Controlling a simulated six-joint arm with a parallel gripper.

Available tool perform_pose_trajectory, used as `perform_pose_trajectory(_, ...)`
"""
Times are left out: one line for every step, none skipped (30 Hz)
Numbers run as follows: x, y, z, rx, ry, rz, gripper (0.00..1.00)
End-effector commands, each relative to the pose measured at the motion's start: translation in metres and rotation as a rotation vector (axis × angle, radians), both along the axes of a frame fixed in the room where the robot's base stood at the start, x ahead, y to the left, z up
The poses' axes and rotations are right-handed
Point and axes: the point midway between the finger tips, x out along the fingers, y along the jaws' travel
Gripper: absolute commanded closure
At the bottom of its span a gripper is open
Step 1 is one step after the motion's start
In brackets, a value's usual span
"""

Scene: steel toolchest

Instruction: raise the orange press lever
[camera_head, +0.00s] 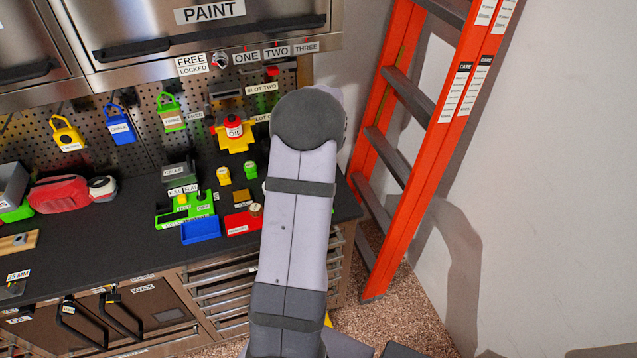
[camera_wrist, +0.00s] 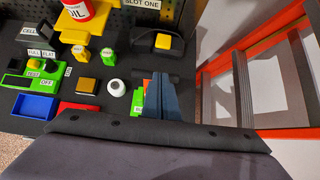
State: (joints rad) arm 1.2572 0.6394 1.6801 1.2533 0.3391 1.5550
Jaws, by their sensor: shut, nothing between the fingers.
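My gripper (camera_wrist: 159,90) shows in the wrist view as two blue-grey fingers closed together, with nothing between them. It is low at the right part of the bench, and my own arm hides it in the head view. A small orange-red piece (camera_wrist: 147,83) shows just left of the fingers, above a green labelled part (camera_wrist: 138,101); the fingers cover part of both. I cannot tell whether this piece is the press lever. A yellow-orange block (camera_wrist: 163,41) sits on a dark fixture beyond the fingertips. No whole orange lever is clearly visible.
The black bench (camera_head: 110,240) holds a white round knob (camera_wrist: 116,88), a brown block (camera_wrist: 86,85), a blue tray (camera_head: 201,230) and a red oil can (camera_head: 234,128) on a yellow stand. An orange ladder (camera_head: 392,150) stands right of the bench. Padlocks hang on the pegboard.

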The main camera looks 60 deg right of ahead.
Motion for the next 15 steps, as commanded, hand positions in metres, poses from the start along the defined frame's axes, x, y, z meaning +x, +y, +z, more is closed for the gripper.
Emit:
perform_pose_trajectory(0.002, 0.0, 0.001, -0.002, -0.002, 0.001, 1.0)
perform_pose_trajectory(0.002, -0.001, 0.002, -0.002, -0.002, 0.001, 1.0)
perform_pose_trajectory(0.002, -0.001, 0.003, -0.003, -0.003, 0.001, 1.0)
perform_pose_trajectory(0.003, -0.001, 0.003, -0.002, -0.003, 0.002, 1.0)
perform_pose_trajectory(0.003, -0.002, 0.005, -0.003, -0.004, 0.002, 1.0)
perform_pose_trajectory(0.004, -0.002, 0.006, -0.004, -0.003, 0.004, 1.0)
perform_pose_trajectory(0.005, -0.003, 0.008, -0.004, -0.004, 0.003, 1.0)
perform_pose_trajectory(0.005, -0.003, 0.009, -0.004, -0.005, 0.004, 1.0)
perform_pose_trajectory(0.006, -0.004, 0.012, -0.004, -0.004, 0.004, 1.0)
perform_pose_trajectory(0.007, -0.005, 0.014, -0.005, -0.004, 0.005, 1.0)
perform_pose_trajectory(0.008, -0.006, 0.017, -0.004, -0.004, 0.004, 1.0)
perform_pose_trajectory(0.009, -0.007, 0.02, -0.004, -0.004, 0.004, 1.0)
perform_pose_trajectory(0.01, -0.008, 0.023, -0.004, -0.003, 0.004, 1.0)
perform_pose_trajectory(0.011, -0.01, 0.026, -0.005, -0.002, 0.004, 1.0)
perform_pose_trajectory(0.013, -0.012, 0.03, -0.006, -0.003, 0.004, 1.0)
